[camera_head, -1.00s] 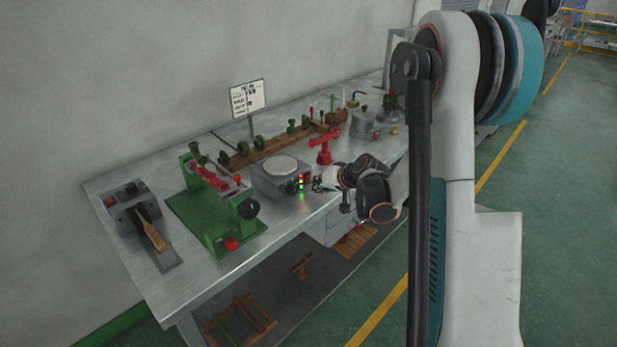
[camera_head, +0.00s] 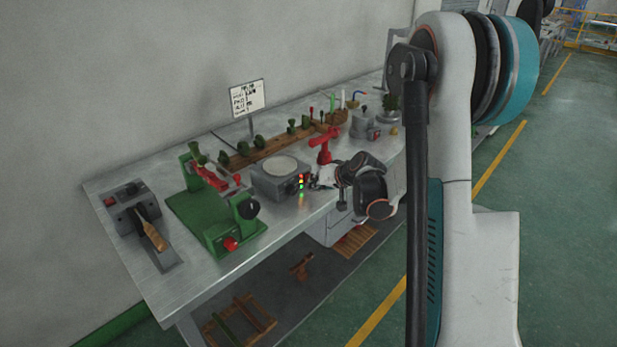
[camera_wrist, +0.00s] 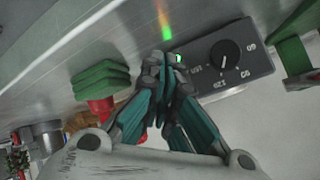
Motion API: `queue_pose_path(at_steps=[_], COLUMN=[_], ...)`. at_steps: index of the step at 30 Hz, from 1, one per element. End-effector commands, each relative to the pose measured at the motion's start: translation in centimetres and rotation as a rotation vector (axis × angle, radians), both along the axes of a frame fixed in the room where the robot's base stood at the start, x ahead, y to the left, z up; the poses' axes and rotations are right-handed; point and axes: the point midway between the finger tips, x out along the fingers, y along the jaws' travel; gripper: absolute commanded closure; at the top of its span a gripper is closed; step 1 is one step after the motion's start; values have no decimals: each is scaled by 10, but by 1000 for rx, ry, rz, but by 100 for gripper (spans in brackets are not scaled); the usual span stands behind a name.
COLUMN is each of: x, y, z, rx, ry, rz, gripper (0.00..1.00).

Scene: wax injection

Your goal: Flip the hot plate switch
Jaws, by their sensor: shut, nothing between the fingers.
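The hot plate (camera_head: 268,185) is a grey box with a round pale top, standing on the metal bench. Red, yellow and green lights (camera_head: 301,182) glow on its front right. In the wrist view its front panel (camera_wrist: 253,74) shows a black dial (camera_wrist: 224,54) with markings. My gripper (camera_head: 314,182) is close to the lit end of the panel. In the wrist view my gripper (camera_wrist: 167,58) has its fingers shut together and empty, with the tips at the panel's left end. The switch itself cannot be made out; the fingertips cover that area, and contact cannot be told.
A green-based fixture (camera_head: 200,215) stands left of the hot plate, and a red stand (camera_head: 324,148) behind my gripper. A grey device with a wooden handle (camera_head: 150,230) lies at the bench's left end. A sign (camera_head: 246,98) stands behind. The bench's front strip is clear.

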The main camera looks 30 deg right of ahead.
Motion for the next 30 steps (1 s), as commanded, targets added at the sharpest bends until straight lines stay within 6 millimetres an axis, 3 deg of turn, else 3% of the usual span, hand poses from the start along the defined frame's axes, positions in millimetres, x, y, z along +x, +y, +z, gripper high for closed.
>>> queue_pose_path(at_steps=[17, 30], x=[3, -11], y=[1, -3], z=[0, -2], rx=[0, 1], ry=[0, 0], rz=[0, 1], gripper=[100, 100])
